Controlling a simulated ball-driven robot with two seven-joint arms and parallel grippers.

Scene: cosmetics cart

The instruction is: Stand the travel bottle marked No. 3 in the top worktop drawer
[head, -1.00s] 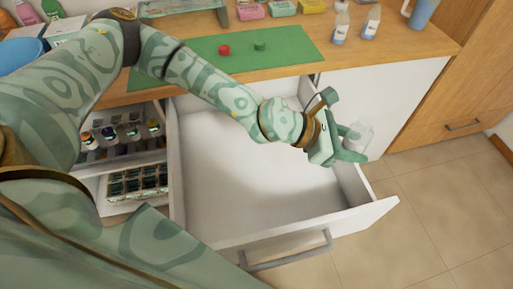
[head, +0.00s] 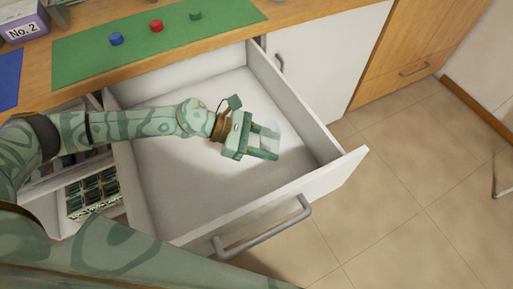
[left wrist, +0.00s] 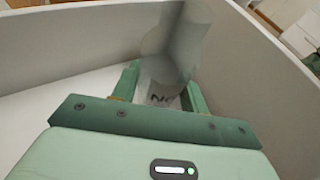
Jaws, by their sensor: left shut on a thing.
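My left gripper (head: 265,144) is shut on a pale, see-through travel bottle (head: 272,131), which shows faintly between the fingers. In the left wrist view, the bottle (left wrist: 176,50) sits between the two green fingers. Its label shows only part of "No"; the number is hidden. The top worktop drawer (head: 185,205) is pulled open, white and empty inside. The gripper and bottle are over the drawer's interior, towards its right wall. I cannot tell whether the bottle touches the drawer floor. My right gripper is not in view.
On the worktop lies a green mat (head: 110,50) with blue (head: 116,39), red (head: 156,26) and green (head: 195,14) caps. A box marked No. 2 (head: 22,28) stands at upper left. A lower compartment with a dark divided tray (head: 93,193) is left of the drawer.

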